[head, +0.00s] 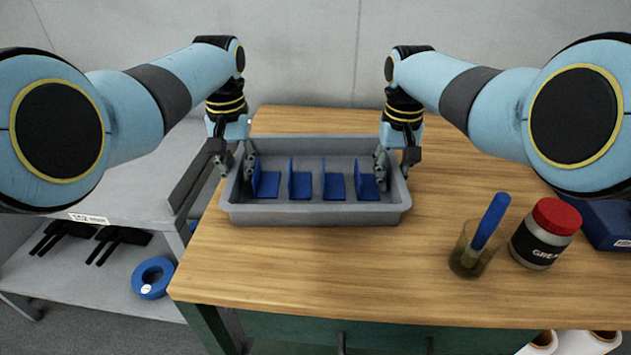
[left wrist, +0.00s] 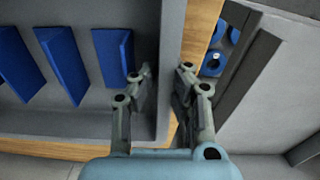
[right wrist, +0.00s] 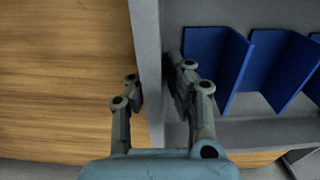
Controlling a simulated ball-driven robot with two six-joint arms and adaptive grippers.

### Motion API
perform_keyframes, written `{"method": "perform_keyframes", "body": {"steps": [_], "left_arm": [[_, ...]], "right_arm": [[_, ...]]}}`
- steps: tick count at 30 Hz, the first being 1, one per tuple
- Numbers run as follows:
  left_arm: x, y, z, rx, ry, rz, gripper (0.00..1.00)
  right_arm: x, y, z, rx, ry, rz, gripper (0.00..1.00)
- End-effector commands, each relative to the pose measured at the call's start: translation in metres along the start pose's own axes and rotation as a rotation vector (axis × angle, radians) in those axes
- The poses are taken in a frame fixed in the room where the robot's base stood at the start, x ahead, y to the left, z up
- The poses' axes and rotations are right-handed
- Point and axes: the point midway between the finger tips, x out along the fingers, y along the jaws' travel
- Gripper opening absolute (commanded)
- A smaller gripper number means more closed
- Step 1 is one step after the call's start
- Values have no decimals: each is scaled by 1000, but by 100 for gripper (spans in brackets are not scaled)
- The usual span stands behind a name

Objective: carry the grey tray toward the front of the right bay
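The grey tray (head: 318,214) sits level on the left part of the wooden bench, near its left edge. Several blue angled pieces (head: 303,184) stand in a row inside it. My left gripper (head: 237,165) is at the tray's left end, one finger inside and one outside, closed on that wall. The left wrist view shows the wall (left wrist: 171,60) between the fingers. My right gripper (head: 393,166) straddles the right end wall the same way, also shown in the right wrist view (right wrist: 150,60). Whether the tray's underside touches the bench is hidden.
On the bench's right are a cup (head: 466,258) with a blue stick, a red-lidded jar (head: 545,234) and a blue box (head: 605,222). A grey shelf unit (head: 125,185) stands left, holding black tools and a blue ring (head: 153,277).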

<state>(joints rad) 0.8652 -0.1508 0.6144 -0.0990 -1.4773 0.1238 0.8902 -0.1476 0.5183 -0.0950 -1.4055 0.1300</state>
Motion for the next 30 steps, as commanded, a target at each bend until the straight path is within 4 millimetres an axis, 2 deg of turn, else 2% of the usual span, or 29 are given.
{"method": "perform_keyframes", "body": {"steps": [1, 2, 3, 4, 22, 30], "left_arm": [[0, 0, 0, 0, 0, 0, 4], [0, 0, 0, 0, 0, 0, 0], [0, 0, 0, 0, 0, 0, 0], [0, 0, 0, 0, 0, 0, 0], [-3, 0, -1, 0, 2, 0, 0], [-26, 0, -1, 0, 4, 0, 0]], "right_arm": [[0, 0, 0, 0, 0, 0, 10], [0, 0, 0, 0, 0, 0, 6], [0, 0, 0, 0, 0, 0, 1], [0, 0, 0, 0, 0, 0, 0], [-3, 0, 0, 0, 0, 0, 0], [-26, 0, -1, 0, 3, 0, 0]]}}
